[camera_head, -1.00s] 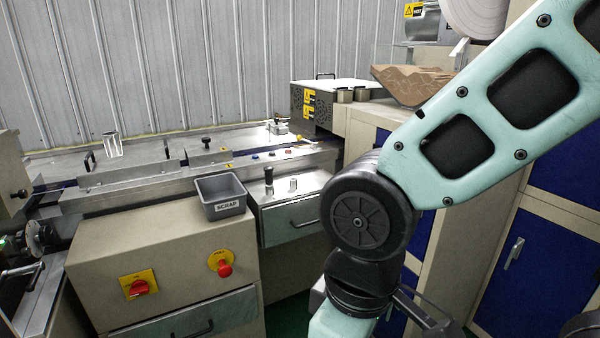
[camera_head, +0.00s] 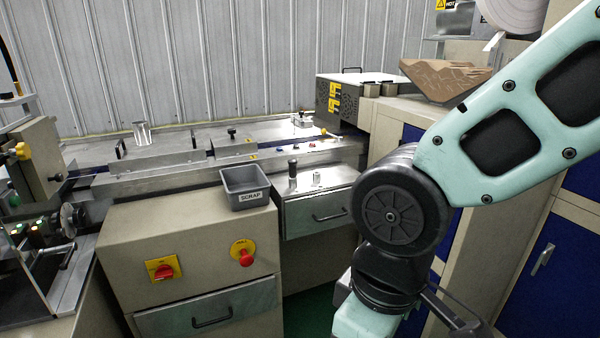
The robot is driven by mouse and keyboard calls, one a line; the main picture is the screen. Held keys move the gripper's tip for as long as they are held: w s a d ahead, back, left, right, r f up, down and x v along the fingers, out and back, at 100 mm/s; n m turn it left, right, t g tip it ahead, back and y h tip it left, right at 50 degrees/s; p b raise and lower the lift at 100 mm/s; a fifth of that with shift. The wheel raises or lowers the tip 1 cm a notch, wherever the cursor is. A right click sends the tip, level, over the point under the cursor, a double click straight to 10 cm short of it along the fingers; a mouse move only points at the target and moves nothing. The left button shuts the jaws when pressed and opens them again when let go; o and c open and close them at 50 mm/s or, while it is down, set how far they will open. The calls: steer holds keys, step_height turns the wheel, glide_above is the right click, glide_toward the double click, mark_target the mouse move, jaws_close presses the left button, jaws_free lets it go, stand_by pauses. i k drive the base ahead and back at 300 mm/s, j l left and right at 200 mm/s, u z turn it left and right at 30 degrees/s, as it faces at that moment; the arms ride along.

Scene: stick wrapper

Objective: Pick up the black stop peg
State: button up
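The black stop peg (camera_head: 292,173) stands upright on the metal top of a small drawer unit, near the middle of the view. It is a short dark cylinder with a lighter band low down. A shorter silver peg (camera_head: 316,179) stands just to its right. My arm fills the right side of the view, with its dark elbow joint to the right of the pegs.
A grey scrap bin (camera_head: 245,186) stands close to the left of the black peg. A beige cabinet (camera_head: 190,235) with red controls is below the bin. A metal machine bed (camera_head: 225,147) runs behind. The drawer unit's top (camera_head: 335,176) is bare right of the pegs.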

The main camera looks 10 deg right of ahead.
mark_target(291, 162)
steer(key=i+j+u, duration=0.1)
steer(key=i, duration=0.55)
steer(key=i+j+u, duration=0.1)
steer(key=i+j, duration=0.2)
steer(key=i, duration=0.4)
